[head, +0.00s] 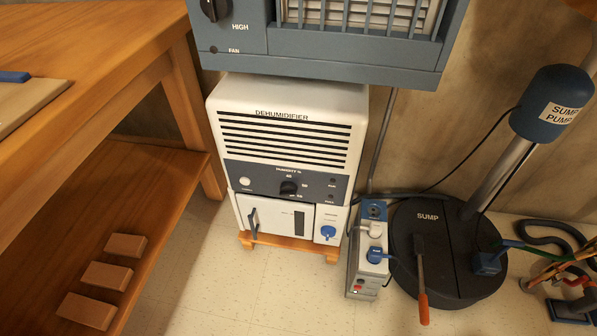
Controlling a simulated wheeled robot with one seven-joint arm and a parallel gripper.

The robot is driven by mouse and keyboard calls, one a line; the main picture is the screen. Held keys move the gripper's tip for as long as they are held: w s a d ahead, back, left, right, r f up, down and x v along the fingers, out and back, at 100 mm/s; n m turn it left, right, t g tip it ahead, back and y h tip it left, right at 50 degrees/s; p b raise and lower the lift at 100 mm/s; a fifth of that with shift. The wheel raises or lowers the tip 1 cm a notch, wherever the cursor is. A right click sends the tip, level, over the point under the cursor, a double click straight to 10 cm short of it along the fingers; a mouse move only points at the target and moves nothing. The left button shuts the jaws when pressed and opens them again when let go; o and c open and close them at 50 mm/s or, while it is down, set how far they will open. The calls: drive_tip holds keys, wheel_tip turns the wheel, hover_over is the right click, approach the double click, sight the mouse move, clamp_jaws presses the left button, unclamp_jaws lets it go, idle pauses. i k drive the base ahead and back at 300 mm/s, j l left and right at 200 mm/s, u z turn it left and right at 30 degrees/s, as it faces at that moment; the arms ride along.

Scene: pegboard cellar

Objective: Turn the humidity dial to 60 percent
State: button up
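The dehumidifier (285,115) is a white box with dark vent slots, standing on a low wooden base near the wall. Its dark control panel carries the black humidity dial (289,188), with small numbers around it. The numbers and the dial's pointer are too small to read for sure. A round white button (245,182) is left of the dial, and two small dark spots are to its right. My gripper is not in view.
A blue-grey unit with a fan knob (215,8) overhangs the dehumidifier. A wooden bench (100,60) stands left, with blocks on its lower shelf. Floor in front (225,290) is clear.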

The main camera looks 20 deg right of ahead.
sight(287, 188)
drive_tip(key=i+l+u, duration=0.1)
drive_tip(key=u, duration=0.9)
drive_tip(key=i, duration=0.15)
drive_tip(key=i+z, duration=0.1)
drive_tip(key=z, duration=0.15)
